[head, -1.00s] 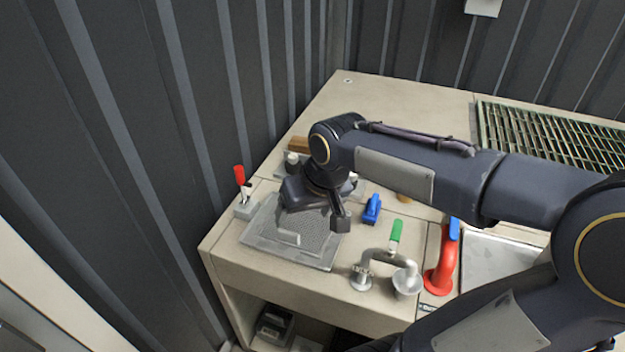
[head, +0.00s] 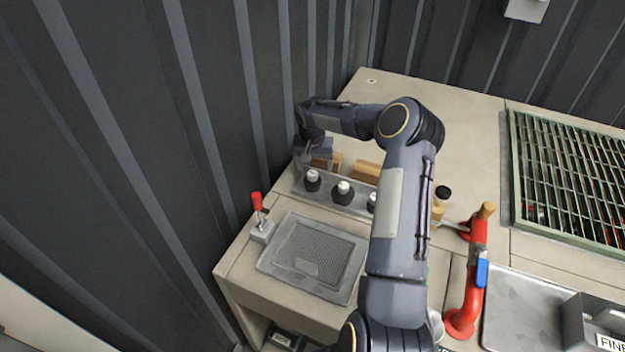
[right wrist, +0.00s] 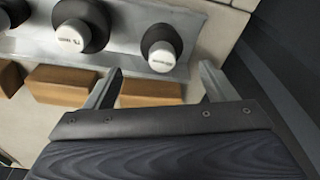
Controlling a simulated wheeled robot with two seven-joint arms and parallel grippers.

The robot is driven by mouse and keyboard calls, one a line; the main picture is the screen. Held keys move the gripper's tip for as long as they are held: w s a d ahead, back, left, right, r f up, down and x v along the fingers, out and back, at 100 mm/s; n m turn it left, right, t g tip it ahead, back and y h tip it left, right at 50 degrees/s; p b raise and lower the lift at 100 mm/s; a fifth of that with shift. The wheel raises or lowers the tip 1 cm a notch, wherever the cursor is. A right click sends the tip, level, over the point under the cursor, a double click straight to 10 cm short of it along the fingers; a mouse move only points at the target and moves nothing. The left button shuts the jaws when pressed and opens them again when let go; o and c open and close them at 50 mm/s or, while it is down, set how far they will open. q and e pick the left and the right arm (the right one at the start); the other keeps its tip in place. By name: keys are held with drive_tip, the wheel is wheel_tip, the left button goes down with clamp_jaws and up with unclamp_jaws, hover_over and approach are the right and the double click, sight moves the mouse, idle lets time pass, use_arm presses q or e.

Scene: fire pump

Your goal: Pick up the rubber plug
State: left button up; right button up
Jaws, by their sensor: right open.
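Several black stoppers with white labelled caps stand in a row on a grey metal holder (head: 327,190); I cannot tell for sure which is the rubber plug. The leftmost stopper (head: 312,181) is nearest my right gripper (head: 313,158), which is at the holder's far left end. In the right wrist view, my right gripper (right wrist: 160,78) is open and empty. A small stopper (right wrist: 162,50) lies just beyond its fingertips, between them in the picture. A larger stopper (right wrist: 82,27) is to its left. The cap labels are too small to read. My left gripper is not in view.
Wooden blocks (head: 367,172) lie behind the holder; one block (right wrist: 150,92) shows between my fingers. A grey mesh tray (head: 272,262), a red-handled clamp (head: 262,231) and a red pipe (head: 463,318) are nearer. The corrugated wall (head: 205,120) is close on the left.

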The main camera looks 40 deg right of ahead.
sight(312, 172)
drive_tip(key=f, duration=0.1)
drive_tip(key=f+p, duration=0.1)
drive_tip(key=f, duration=0.1)
drive_tip(key=f+p, duration=0.1)
drive_tip(key=f, duration=0.1)
drive_tip(key=shift+w+f, duration=0.2)
drive_tip(key=shift+w, duration=0.05)
drive_tip(key=shift+d+f, duration=0.1)
drive_tip(key=shift+f, duration=0.15)
drive_tip(key=c, duration=1.1)
drive_tip(key=shift+r, duration=0.1)
drive_tip(key=shift+c, duration=0.2)
drive_tip(key=shift+w+r+b, duration=0.1)
drive_tip(key=shift+r+b, duration=0.35)
drive_tip(key=shift+r, duration=0.15)
drive_tip(key=s+d+r+b, duration=0.4)
drive_tip(key=s+d+r, duration=0.2)
drive_tip(key=s+r, duration=0.5)
drive_tip(key=shift+s+d+r+b, duration=0.35)
drive_tip(key=shift+s+d+b, duration=0.05)
drive_tip(key=shift+s, duration=0.3)
drive_tip(key=shift+f, duration=0.1)
